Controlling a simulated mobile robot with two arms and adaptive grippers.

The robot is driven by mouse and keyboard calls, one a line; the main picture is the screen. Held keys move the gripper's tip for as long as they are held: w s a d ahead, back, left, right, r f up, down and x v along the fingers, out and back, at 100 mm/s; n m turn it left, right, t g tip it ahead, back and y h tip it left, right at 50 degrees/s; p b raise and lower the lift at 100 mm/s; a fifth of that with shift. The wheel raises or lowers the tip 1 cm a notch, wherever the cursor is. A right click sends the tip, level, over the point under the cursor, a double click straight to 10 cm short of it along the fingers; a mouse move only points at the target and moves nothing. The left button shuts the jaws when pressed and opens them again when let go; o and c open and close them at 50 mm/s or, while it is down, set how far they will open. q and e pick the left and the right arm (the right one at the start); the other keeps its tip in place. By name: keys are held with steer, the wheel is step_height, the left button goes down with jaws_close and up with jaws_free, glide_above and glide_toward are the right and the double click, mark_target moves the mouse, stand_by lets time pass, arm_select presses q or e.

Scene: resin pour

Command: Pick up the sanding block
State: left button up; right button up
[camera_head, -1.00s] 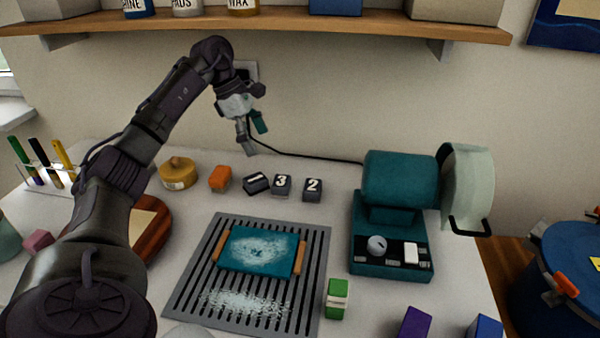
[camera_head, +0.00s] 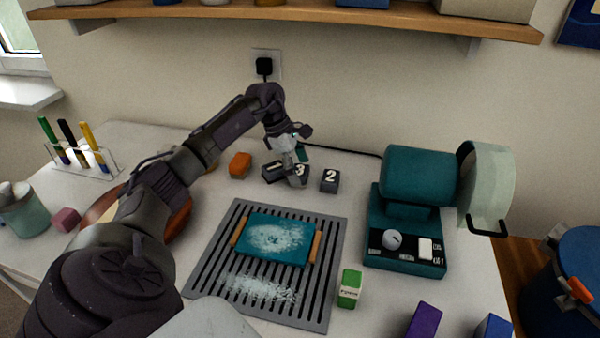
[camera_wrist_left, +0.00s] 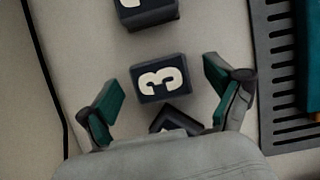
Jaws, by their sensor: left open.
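No block is labelled as the sanding block, so I cannot tell for certain which one it is. My left gripper (camera_head: 294,158) is open above a dark block with a white 3 (camera_head: 299,177). In the left wrist view this 3 block (camera_wrist_left: 160,77) lies between and just beyond the spread fingers of the gripper (camera_wrist_left: 160,85). A dark block at its left (camera_head: 272,171) is partly hidden behind the gripper. A dark block with a 2 (camera_head: 330,181) lies to the right. An orange block (camera_head: 240,164) lies to the left. My right gripper is not in view.
A slotted grey grate (camera_head: 211,262) holds a dusty teal board (camera_head: 256,222) with wooden ends. A teal machine (camera_head: 419,176) stands at the right. A green block (camera_head: 349,287) lies beside the grate.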

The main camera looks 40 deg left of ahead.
mark_target(307, 171)
arm_select(q)
steer(key=shift+w+f, duration=0.1)
steer(key=shift+f, duration=0.2)
steer(key=c, duration=1.3)
steer(key=shift+r, duration=0.2)
step_height(307, 171, up, 4)
steer(key=shift+d+r+b, duration=0.1)
steer(key=shift+d+b, duration=0.05)
steer(key=shift+b, duration=0.35)
steer(key=s+d+r+b, duration=0.1)
steer(key=d+r, duration=0.5)
steer(key=d, duration=0.5)
steer(key=shift+d+r, duration=0.25)
steer(key=shift+s, duration=0.1)
